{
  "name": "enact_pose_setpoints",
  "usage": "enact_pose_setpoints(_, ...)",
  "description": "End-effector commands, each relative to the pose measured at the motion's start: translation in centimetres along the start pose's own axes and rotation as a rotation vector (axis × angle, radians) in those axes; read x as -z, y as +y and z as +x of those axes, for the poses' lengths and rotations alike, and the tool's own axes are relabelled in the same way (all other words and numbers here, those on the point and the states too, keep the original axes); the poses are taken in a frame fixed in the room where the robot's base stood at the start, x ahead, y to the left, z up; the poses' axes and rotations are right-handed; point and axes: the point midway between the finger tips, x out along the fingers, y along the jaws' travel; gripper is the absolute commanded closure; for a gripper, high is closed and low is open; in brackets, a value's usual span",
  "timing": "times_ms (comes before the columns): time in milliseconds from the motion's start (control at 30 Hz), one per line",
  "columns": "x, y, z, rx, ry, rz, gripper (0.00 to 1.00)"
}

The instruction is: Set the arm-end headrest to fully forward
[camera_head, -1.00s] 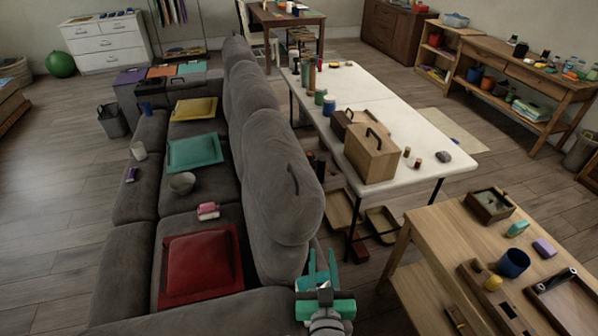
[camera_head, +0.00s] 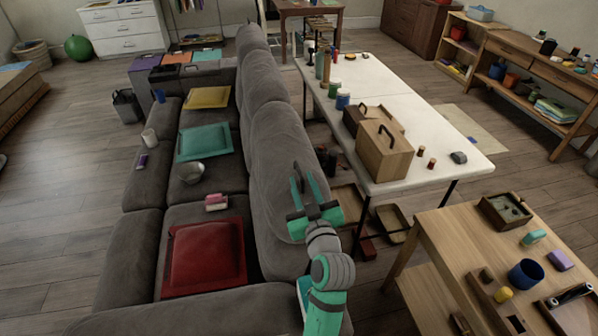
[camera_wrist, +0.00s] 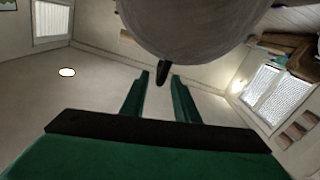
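The grey arm-end headrest (camera_head: 278,150) is the nearest cushion on top of the sofa back in the head view. A dark handle (camera_head: 296,173) sits on its side facing the white table. My gripper (camera_head: 306,180), with teal fingers, is raised beside that handle. In the wrist view the headrest (camera_wrist: 200,25) fills the top middle as a pale rounded shape, and its dark handle (camera_wrist: 163,72) hangs down between and just beyond the fingertips (camera_wrist: 160,78). The fingers are apart and nothing is visibly clasped. My arm hides the headrest's lower edge.
The white table (camera_head: 415,115) stands right of the sofa, with a wooden box (camera_head: 384,150) near its front. A wooden table (camera_head: 450,240) is at the lower right. Trays (camera_head: 392,224) lie on the floor under the white table. A red cushion (camera_head: 205,258) lies on the seat.

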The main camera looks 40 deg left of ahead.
Motion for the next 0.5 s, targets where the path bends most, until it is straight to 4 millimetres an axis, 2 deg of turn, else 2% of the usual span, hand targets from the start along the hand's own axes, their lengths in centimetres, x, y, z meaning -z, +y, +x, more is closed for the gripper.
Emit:
enact_pose_setpoints(33, 0.1, 0.0, 1.0, 0.001, 0.001, 0.000, 0.72)
enact_pose_setpoints(200, 0.0, 0.1, 3.3, 0.000, 0.001, 0.000, 0.72)
enact_pose_setpoints(500, 0.0, 0.0, 4.9, -0.001, 0.000, 0.001, 0.72)
